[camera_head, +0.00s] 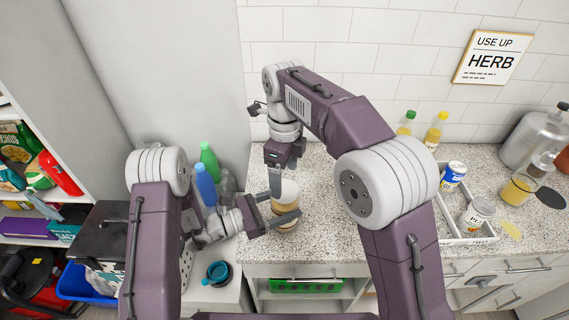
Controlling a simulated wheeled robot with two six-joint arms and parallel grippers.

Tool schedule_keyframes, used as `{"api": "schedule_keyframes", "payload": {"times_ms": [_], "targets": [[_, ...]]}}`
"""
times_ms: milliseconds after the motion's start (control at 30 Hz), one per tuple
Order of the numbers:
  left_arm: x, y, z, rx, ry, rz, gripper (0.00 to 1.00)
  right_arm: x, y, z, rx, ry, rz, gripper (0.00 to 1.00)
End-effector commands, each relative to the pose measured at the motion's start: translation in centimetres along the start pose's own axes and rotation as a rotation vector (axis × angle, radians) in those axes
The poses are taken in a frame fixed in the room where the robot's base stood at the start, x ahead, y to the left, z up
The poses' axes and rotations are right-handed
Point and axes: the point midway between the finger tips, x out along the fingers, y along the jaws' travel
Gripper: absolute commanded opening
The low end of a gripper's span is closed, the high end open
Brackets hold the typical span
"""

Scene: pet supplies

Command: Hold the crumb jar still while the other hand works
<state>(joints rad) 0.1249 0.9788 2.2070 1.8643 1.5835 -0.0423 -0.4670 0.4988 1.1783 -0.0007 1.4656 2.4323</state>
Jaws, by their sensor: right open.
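The crumb jar (289,190) stands upright on the speckled counter near its front edge, with a pale upper part and a tan band lower down. My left gripper (276,206) reaches in from the left with its dark fingers on either side of the jar, shut on it. One finger crosses the jar's front and hides part of it. The far finger's contact is hidden. My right gripper (279,178) is open and points down from above, close over the jar's top. One of its fingers hangs by the jar's left side.
A white tray (487,239) with a blue can (453,176) and a white-rimmed jar (477,214) lies at right. Yellow (435,132) and green-capped (406,124) bottles stand behind. Green (209,160) and blue (205,184) bottles stand left, near my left arm.

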Motion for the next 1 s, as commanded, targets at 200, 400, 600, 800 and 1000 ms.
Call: {"api": "schedule_keyframes", "payload": {"times_ms": [200, 400, 600, 800, 1000], "targets": [[0.0, 0.0, 0.1, 0.001, -0.001, 0.000, 0.00, 3.4, 0.0, 0.0, -0.001, 0.001, 0.001, 0.82], [0.0, 0.0, 0.1, 0.001, -0.001, 0.000, 0.00, 4.2, 0.0, 0.0, -0.001, 0.000, -0.001, 0.82], [0.0, 0.0, 0.1, 0.001, -0.001, 0.000, 0.00, 4.2, 0.0, 0.0, -0.001, -0.001, -0.001, 0.70], [0.0, 0.0, 0.1, 0.001, -0.001, 0.000, 0.00, 4.2, 0.0, 0.0, -0.001, -0.001, -0.001, 0.15], [0.0, 0.0, 0.1, 0.001, -0.001, 0.000, 0.00, 4.2, 0.0, 0.0, -0.201, -0.001, -0.001, 0.15]]}}
